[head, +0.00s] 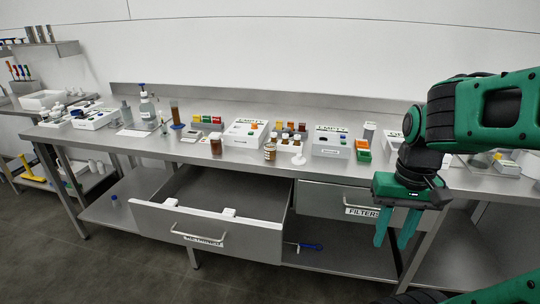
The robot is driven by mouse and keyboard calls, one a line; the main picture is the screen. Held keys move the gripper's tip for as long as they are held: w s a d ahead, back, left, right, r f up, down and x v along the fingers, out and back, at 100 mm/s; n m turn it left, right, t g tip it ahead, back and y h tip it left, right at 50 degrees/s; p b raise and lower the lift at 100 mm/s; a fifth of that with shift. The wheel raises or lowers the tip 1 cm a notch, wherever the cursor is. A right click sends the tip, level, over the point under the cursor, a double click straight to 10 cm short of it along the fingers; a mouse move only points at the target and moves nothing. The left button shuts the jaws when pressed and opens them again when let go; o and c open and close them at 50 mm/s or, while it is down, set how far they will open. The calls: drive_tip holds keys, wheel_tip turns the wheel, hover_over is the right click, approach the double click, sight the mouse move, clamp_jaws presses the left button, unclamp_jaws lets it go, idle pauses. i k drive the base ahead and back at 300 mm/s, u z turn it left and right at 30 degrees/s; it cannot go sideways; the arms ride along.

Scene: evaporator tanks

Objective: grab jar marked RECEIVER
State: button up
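A small jar (270,150) with a pale label and dark contents stands upright near the front edge of the bench, left of centre. Its lettering is too small to read. A brown jar (216,144) stands to its left, and I see no readable label on it. I cannot tell which jar is marked RECEIVER. My gripper (393,241) hangs at the right, in front of the bench, with its green fingers pointing down. The fingers are apart with nothing between them. It is well to the right of both jars and touches neither.
A drawer (207,240) is pulled out below the jars. The drawer marked FILTERS (350,202) is beside it. White boxes (245,134), several small amber bottles (290,127) and a white stand (298,158) crowd the bench around the labelled jar. A green-and-orange box (363,151) stands further right.

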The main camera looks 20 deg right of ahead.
sight(270, 147)
drive_tip(key=u, duration=0.1)
drive_tip(key=i, duration=1)
drive_tip(key=z, duration=0.1)
